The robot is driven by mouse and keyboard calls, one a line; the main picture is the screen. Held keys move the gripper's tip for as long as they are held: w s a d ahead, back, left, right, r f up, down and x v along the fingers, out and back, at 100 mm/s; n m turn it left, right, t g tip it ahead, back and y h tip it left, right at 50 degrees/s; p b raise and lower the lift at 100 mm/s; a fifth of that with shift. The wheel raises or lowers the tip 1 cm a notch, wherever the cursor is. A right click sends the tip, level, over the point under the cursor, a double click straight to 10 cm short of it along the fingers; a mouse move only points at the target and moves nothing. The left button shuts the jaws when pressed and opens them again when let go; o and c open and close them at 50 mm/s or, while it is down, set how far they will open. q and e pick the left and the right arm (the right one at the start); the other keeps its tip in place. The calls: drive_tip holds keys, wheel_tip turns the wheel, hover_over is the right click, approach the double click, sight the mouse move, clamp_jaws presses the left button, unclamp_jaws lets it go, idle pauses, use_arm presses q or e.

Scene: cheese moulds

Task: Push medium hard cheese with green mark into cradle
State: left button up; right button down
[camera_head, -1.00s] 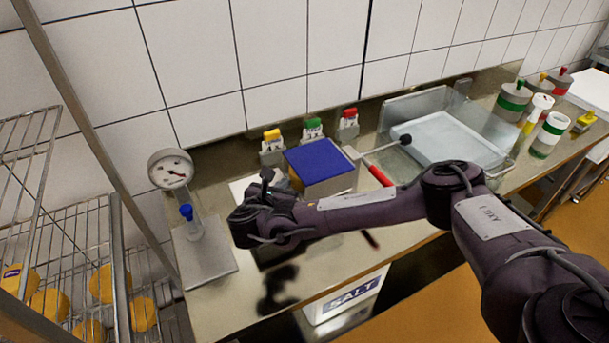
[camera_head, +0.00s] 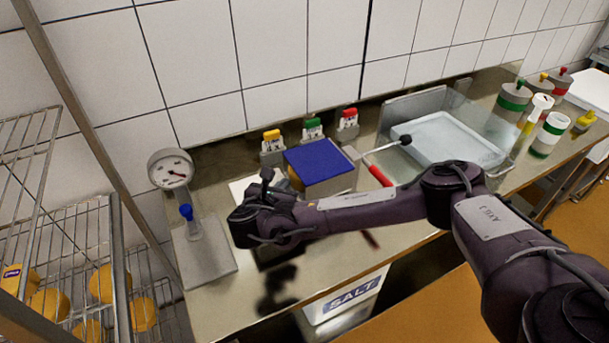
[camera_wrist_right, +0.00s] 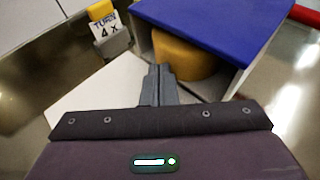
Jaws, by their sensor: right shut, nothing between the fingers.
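A yellow-orange cheese (camera_wrist_right: 185,52) sits in the open side of a blue-topped box (camera_wrist_right: 222,22) in the right wrist view; it may be the cradle. I see no green mark on the visible part of the cheese. The box also shows in the head view (camera_head: 318,160), with a sliver of the cheese (camera_head: 295,179) at its left side. My right gripper (camera_wrist_right: 158,70) is shut and empty, its tips close against the cheese's near side; I cannot tell if they touch. In the head view its fingers are mostly hidden by the wrist. My left gripper is out of view.
Colour-capped tags (camera_head: 312,128) stand behind the box. A gauge stand (camera_head: 172,172) is on the left, and a wire rack with cheeses (camera_head: 102,284) beyond it. A red-handled tool (camera_head: 380,175) and a clear tray (camera_head: 440,137) lie on the right.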

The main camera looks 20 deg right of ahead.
sight(296, 181)
drive_tip(key=shift+d+p, duration=0.5)
drive_tip(key=shift+d, duration=1.45)
idle(1.1)
drive_tip(key=shift+a, duration=0.15)
drive_tip(key=shift+a+r+p, duration=0.15)
drive_tip(key=shift+a+r, duration=0.2)
drive_tip(key=shift+a, duration=0.45)
drive_tip(key=shift+a+r+p, duration=0.2)
drive_tip(key=shift+a+r, duration=0.1)
drive_tip(key=shift+a, duration=0.5)
drive_tip(key=shift+a+r+p, duration=0.15)
drive_tip(key=shift+a+r, duration=0.2)
drive_tip(key=shift+a, duration=0.45)
